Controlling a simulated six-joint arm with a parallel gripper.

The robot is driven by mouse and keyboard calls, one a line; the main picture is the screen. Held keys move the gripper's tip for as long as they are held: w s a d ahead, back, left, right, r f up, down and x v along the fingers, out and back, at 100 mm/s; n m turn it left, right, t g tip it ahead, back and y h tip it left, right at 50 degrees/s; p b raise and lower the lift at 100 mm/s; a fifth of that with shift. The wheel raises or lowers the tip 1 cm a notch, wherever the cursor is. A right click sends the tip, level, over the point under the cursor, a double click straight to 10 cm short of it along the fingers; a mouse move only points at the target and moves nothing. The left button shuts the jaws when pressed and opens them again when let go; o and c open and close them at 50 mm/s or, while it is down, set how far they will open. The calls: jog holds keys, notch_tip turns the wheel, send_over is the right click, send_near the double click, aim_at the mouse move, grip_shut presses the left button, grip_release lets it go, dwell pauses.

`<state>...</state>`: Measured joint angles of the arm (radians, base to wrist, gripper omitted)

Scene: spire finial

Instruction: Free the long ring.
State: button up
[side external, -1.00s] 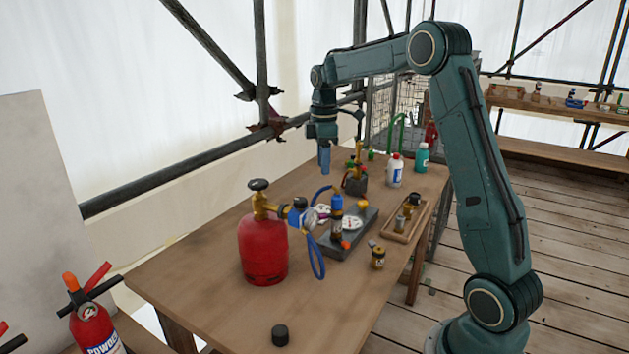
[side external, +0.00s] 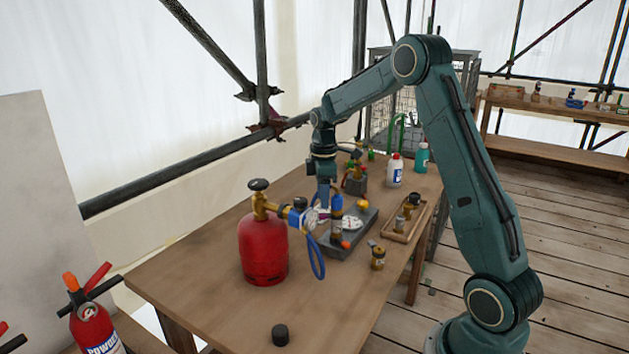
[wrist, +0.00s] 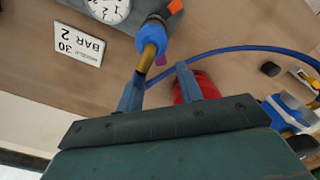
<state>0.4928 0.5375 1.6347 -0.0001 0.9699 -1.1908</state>
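My gripper (side external: 323,200) points down just beside a blue-topped upright fitting (side external: 337,205) on a dark grey slab (side external: 355,240). In the wrist view my gripper (wrist: 160,70) has its two blue fingers apart. The blue and brass fitting (wrist: 151,36) lies beyond the fingertips, and its brass end reaches toward the left one. Whether they touch, I cannot tell. I see no clear grip on it. I cannot tell which part is the long ring.
A red gas cylinder (side external: 263,250) with a brass regulator and blue hose (side external: 317,262) stands left of the slab. A wooden tray (side external: 406,228) of brass parts and a brass fitting (side external: 378,257) lie right. The table's front is mostly clear, except for a black cap (side external: 280,334).

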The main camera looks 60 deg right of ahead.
aim_at(323, 214)
jog(key=shift+f, duration=2.1)
jog(key=shift+c, duration=0.3)
grip_shut()
